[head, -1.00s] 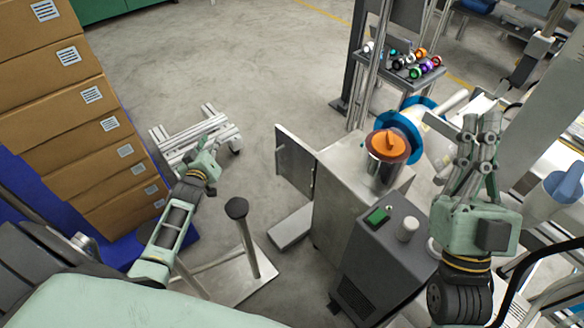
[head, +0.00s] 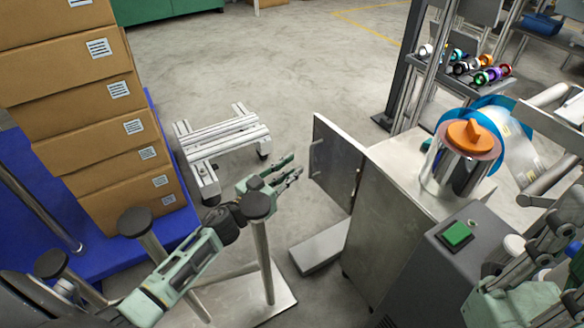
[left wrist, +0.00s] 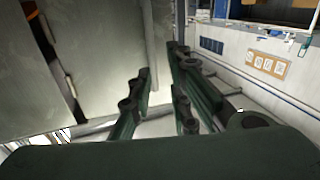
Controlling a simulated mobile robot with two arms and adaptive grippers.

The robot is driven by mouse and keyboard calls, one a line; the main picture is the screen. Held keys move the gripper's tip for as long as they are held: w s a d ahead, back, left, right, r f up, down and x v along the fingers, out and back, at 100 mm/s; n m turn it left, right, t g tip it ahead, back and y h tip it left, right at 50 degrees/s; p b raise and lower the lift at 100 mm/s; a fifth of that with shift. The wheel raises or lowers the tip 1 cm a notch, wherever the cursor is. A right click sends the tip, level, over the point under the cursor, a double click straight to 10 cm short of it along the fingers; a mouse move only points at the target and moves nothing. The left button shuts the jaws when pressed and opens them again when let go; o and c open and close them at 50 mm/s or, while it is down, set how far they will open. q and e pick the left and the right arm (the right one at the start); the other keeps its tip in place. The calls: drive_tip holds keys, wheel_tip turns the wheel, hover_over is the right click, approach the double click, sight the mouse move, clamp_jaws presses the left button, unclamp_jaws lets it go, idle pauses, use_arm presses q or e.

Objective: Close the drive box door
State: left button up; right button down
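The drive box (head: 395,225) is a bare-metal cabinet right of centre in the head view. Its door (head: 337,165) is a flat grey panel, standing open and swung out to the left, with a small handle on its left side. My left gripper (head: 293,174) is just left of the door's free edge, pointing at it, with a small apparent gap. The left wrist view also shows its green fingers (left wrist: 163,85) apart, with nothing between them. Grey metal surfaces fill the left of that view. My right gripper (head: 530,290) is at the lower right edge, partly cut off.
An orange-knobbed spindle (head: 470,138) with a blue-edged reel is on top of the cabinet. A dark box with a green button (head: 457,234) stands before it. A black-capped post (head: 257,206) rises beside my left arm.

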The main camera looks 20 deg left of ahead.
use_arm(q)
drive_tip(key=b, duration=0.2)
hover_over(310, 176)
drive_tip(key=shift+w+f+m, duration=0.2)
drive_tip(key=shift+w+m, duration=0.05)
drive_tip(key=shift+m, duration=0.15)
drive_tip(key=shift+c, duration=0.2)
clamp_jaws()
